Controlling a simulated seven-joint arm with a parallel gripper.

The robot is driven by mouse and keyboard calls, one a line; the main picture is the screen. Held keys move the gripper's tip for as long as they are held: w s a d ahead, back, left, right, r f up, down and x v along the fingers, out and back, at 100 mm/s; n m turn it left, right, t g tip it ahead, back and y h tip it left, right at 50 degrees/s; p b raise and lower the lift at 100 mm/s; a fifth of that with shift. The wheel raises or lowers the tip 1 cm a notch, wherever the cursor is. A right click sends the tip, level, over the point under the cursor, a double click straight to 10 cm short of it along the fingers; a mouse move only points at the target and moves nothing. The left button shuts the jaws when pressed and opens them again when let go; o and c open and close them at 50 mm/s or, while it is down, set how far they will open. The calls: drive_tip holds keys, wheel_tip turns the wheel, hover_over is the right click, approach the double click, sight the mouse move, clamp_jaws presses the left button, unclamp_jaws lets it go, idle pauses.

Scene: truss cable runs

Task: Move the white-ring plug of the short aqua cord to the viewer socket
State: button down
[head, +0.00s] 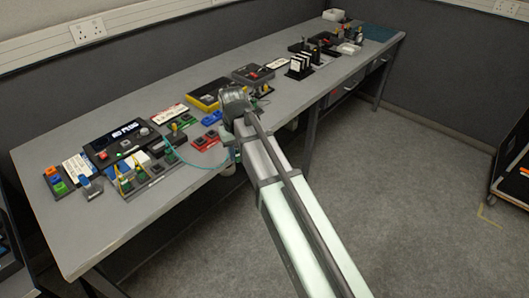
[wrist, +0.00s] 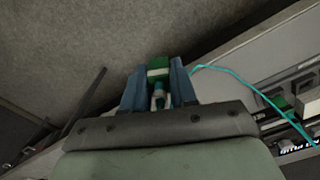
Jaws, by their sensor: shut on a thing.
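In the wrist view my gripper (wrist: 158,82) has its two blue fingers shut on a green plug (wrist: 158,63) with a white ring (wrist: 158,73). An aqua cord (wrist: 233,76) runs from beside the right finger to devices at the right. In the head view the aqua cord (head: 190,163) droops over the bench's near edge from a socket block to my arm, which hides the fingers and plug. A black box (head: 122,142) has a lit display that seems to read "NO PLUG". I cannot tell which opening is the viewer socket.
The grey bench (head: 110,225) carries several devices. A red-edged socket block (head: 207,141) and a yellow-edged box (head: 208,94) stand near my arm. A block with yellow-topped plugs (head: 140,177) stands near the front edge. The bench's front left is clear, and open floor lies right.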

drive_tip(key=w+a+r+n, duration=0.2)
drive_tip(key=a, duration=1.5)
drive_tip(key=w+a+r+n, duration=0.2)
drive_tip(key=a, duration=1.4)
drive_tip(key=w+a+r+n, duration=0.1)
drive_tip(key=w+a+r, duration=0.2)
drive_tip(key=w+a, duration=0.6)
drive_tip(key=shift+s+a+f, duration=0.1)
drive_tip(key=shift+a+f, duration=0.1)
drive_tip(key=shift+f, duration=0.85)
drive_tip(key=shift+s+a+f, duration=0.15)
drive_tip(key=shift+a+f, duration=0.05)
drive_tip(key=shift+f, duration=0.8)
drive_tip(key=shift+s+a+f, duration=0.1)
drive_tip(key=shift+a+f, duration=0.1)
drive_tip(key=shift+f, duration=0.85)
drive_tip(key=shift+f, duration=0.8)
drive_tip(key=c, duration=0.8)
unclamp_jaws()
drive_tip(key=shift+r, duration=2.5)
